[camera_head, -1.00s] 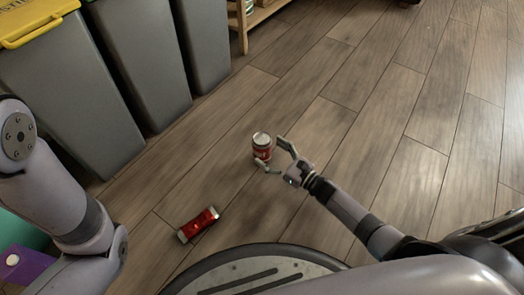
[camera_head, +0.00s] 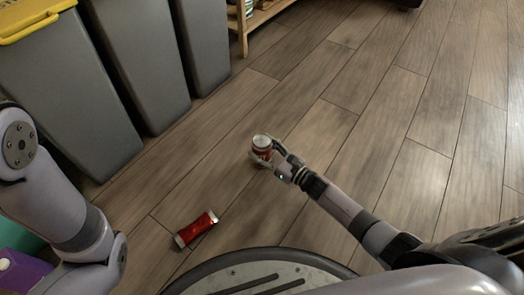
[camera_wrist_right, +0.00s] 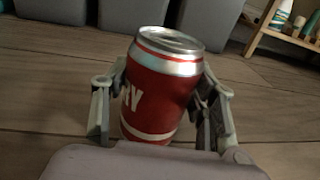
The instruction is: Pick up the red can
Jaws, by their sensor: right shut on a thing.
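The red can (camera_head: 262,146) with a silver top stands on the wooden floor in the head view, roughly in the middle. My right gripper (camera_head: 268,160) is shut on it, with a finger on either side. In the right wrist view the can (camera_wrist_right: 160,88) fills the middle, tilted slightly in the picture, with white letters partly showing. The right gripper's fingers (camera_wrist_right: 160,108) press on its two sides. I cannot tell whether the can's base touches the floor. My left arm shows at the left of the head view, but its gripper is out of view.
Several grey bins (camera_head: 70,100), one with a yellow lid, stand at the upper left. A wooden shelf (camera_head: 262,18) stands at the top. The floor to the right is clear.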

